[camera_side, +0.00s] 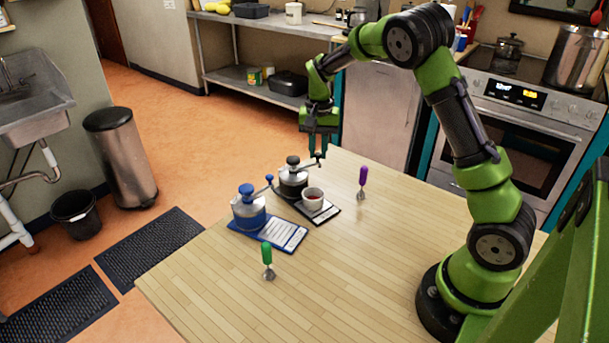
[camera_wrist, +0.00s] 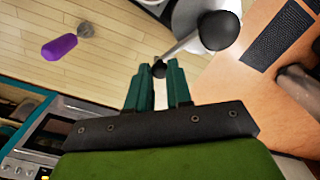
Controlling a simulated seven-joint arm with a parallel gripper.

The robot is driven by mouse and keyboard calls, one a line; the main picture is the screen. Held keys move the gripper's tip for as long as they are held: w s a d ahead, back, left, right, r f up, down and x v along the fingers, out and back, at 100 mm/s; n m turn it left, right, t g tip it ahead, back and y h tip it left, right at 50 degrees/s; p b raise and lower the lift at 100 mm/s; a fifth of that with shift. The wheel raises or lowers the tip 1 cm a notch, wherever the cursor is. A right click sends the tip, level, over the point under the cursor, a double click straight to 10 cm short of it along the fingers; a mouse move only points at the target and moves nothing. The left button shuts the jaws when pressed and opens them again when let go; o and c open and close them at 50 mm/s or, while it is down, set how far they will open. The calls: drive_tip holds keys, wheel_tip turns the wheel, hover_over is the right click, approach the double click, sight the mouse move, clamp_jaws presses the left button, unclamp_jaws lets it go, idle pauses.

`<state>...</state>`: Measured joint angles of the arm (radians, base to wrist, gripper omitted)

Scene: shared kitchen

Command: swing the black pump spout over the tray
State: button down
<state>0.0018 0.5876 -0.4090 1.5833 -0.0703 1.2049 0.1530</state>
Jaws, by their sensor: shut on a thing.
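The black pump (camera_side: 292,182), a silver body with a black knob, stands at the back of a black base. Its thin spout (camera_wrist: 180,48) ends in a small black ball and points right of the body in the side view. My gripper (camera_side: 318,153) reaches down from above and is shut on the spout's tip; the wrist view shows the ball between its fingertips (camera_wrist: 165,69). The black base's tray (camera_side: 326,216) lies in front of the pump, and a white cup (camera_side: 313,199) with dark red content stands on it. The spout tip is beyond the cup, not above it.
A blue pump (camera_side: 249,208) on a blue base with its own tray (camera_side: 283,234) stands close at the left. A green-handled tool (camera_side: 267,256) is in front and a purple-handled one (camera_side: 362,180) at the right. The wooden table (camera_side: 350,270) is otherwise clear.

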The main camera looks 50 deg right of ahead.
drive_tip(key=shift+s, duration=0.1)
drive_tip(key=s+a+m, duration=0.3)
drive_tip(key=a+m, duration=0.4)
drive_tip(key=m, duration=0.8)
drive_tip(key=shift+s+a, duration=0.3)
idle(0.4)
drive_tip(key=c, duration=1)
unclamp_jaws()
wheel_tip(320, 180, up, 17)
